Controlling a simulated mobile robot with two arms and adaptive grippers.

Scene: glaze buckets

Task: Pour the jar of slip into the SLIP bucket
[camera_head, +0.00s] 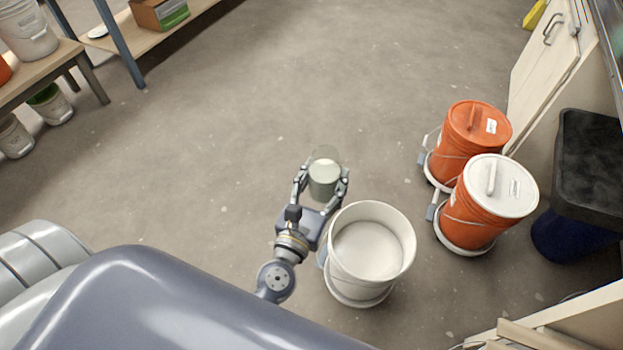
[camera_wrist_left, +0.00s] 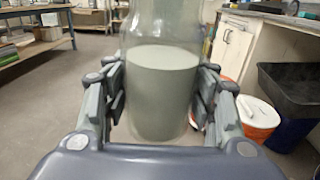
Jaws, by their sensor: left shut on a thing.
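A clear jar of pale grey-green slip (camera_head: 323,178) is held upright between the fingers of my left gripper (camera_head: 321,182), which is shut on it. In the left wrist view the jar (camera_wrist_left: 161,95) fills the middle, with its slip level and its top cut off by the frame. An open white bucket (camera_head: 342,272) with pale liquid inside stands on the floor, just right of and nearer than my left gripper. The jar is apart from the bucket's rim. No label shows on this bucket, so I cannot tell whether it reads SLIP. My right gripper is out of view.
Two lidded orange buckets stand on dollies at the right, one with an orange lid (camera_head: 474,121) and one with a white lid (camera_head: 498,187). Shelving (camera_head: 150,40) stands at the upper left. The middle floor is clear.

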